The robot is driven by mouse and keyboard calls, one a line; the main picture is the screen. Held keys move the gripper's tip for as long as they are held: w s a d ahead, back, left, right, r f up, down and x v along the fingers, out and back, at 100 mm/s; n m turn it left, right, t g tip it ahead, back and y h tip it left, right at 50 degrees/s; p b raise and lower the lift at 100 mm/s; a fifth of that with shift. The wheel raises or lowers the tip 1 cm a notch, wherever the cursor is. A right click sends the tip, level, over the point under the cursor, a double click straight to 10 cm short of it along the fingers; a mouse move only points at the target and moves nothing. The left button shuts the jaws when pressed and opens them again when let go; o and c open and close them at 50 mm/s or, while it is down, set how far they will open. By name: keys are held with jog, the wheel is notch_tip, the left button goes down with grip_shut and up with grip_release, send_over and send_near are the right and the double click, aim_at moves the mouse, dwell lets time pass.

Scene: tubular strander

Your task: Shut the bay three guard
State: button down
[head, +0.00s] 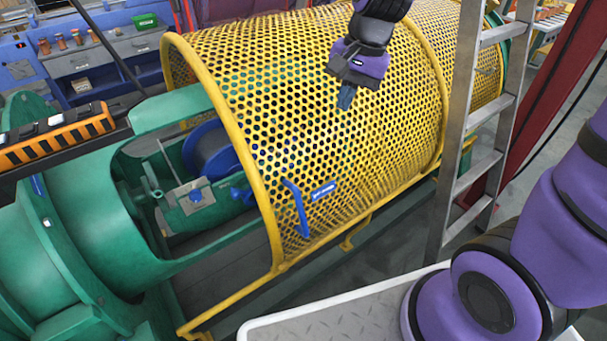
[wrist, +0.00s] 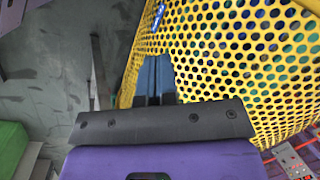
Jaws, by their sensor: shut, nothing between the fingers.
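The guard (head: 390,120) is a curved yellow perforated cover over the green strander tube. A blue handle (head: 296,208) is fixed low on its left end, beside a small blue label (head: 323,191). My gripper (head: 345,100) is shut and empty, in front of the upper part of the perforated cover, apart from the handle. In the wrist view the blue fingers (wrist: 155,78) are together, with the yellow mesh (wrist: 240,50) filling the right side. To the left of the cover the tube is open, showing a blue bobbin (head: 210,150) inside. Whether the gripper touches the mesh, I cannot tell.
A metal ladder (head: 470,130) stands in front of the cover's right part. A yellow rail (head: 235,300) runs along the machine's lower front. A workbench (head: 90,55) with drawers stands at the back left. Dark floor (wrist: 55,80) shows left of the fingers in the wrist view.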

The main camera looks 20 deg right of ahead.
aim_at(304, 188)
jog(key=w+a+f+m, duration=0.1)
jog(key=a+f, duration=0.1)
jog(key=f, duration=0.5)
jog(key=w+a+f+m+g, duration=0.1)
jog(key=a+f, duration=0.1)
jog(key=f, duration=0.5)
jog(key=a+f+m+g, duration=0.1)
jog(key=a+f+m, duration=0.1)
jog(key=f, duration=0.5)
jog(key=shift+w+a+y, duration=0.3)
jog(key=shift+w+a, duration=0.1)
jog(key=shift+a, duration=0.2)
jog(key=s+a, duration=0.3)
jog(key=a, duration=0.7)
jog(key=s+a, duration=0.4)
jog(key=a, duration=0.6)
jog(key=s+a, duration=0.4)
jog(key=a, duration=0.6)
jog(key=shift+s+a+f, duration=0.15)
jog(key=shift+a, duration=0.05)
